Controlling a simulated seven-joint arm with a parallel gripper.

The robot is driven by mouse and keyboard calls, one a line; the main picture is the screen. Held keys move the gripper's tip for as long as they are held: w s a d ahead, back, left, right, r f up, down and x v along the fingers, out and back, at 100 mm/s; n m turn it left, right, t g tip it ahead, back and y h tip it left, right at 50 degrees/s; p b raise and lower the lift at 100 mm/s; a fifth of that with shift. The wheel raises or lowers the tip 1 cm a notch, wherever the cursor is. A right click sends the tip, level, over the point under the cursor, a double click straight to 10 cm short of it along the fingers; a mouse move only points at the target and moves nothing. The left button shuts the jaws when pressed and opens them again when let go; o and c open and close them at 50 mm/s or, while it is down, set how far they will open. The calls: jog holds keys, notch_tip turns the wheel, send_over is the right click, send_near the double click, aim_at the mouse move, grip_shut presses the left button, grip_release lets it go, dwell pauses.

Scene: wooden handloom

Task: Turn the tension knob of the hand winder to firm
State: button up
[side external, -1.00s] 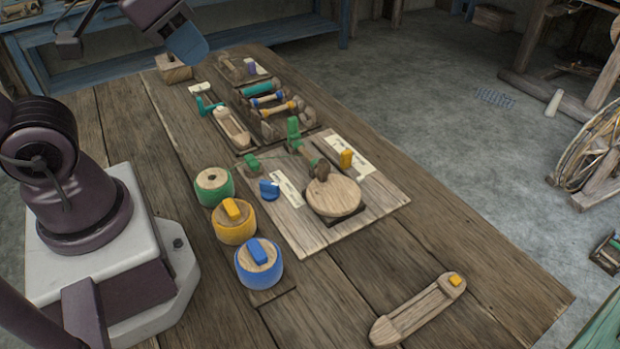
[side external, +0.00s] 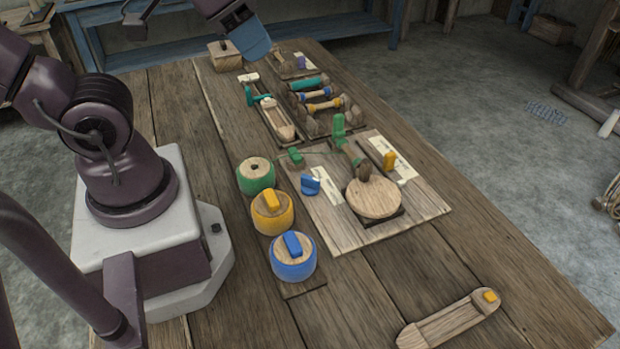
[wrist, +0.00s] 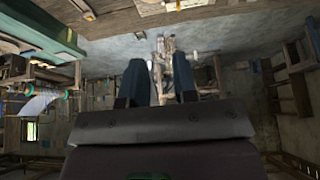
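The hand winder is a pale board (side external: 400,218) on the table with a round wooden disc (side external: 374,198) and a green upright part (side external: 339,130). A blue knob (side external: 310,184) sits on its left side beside a pale label strip (side external: 347,196). A yellow piece (side external: 389,160) stands at its right by another strip. I cannot read the strips or tell which is the tension knob. My gripper (side external: 256,45) is high at the top of the side view, away from the winder. In the wrist view its two dark blue fingers (wrist: 160,80) are apart with nothing between them.
Green (side external: 256,175), yellow (side external: 272,212) and blue (side external: 293,256) round pieces stand left of the board. A rack of spools (side external: 318,98) and a shuttle (side external: 280,122) lie behind it. Another shuttle (side external: 450,319) lies at the front right.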

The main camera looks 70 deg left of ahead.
jog(key=o, duration=0.7)
jog(key=f, duration=0.1)
jog(key=f+g, duration=0.1)
jog(key=w+f+g, duration=0.1)
jog(key=shift+d+f+h, duration=0.1)
jog(key=shift+d+h, duration=0.25)
jog(key=shift+h, duration=0.05)
jog(key=n+g, duration=0.4)
jog(key=n, duration=0.4)
send_near(310, 177)
jog(key=shift+y, duration=0.4)
jog(key=f, duration=0.9)
jog(key=shift+s+d+f, duration=0.15)
jog(key=shift+d+f, duration=0.25)
jog(key=shift+c, duration=0.3)
jog(key=c, duration=0.9)
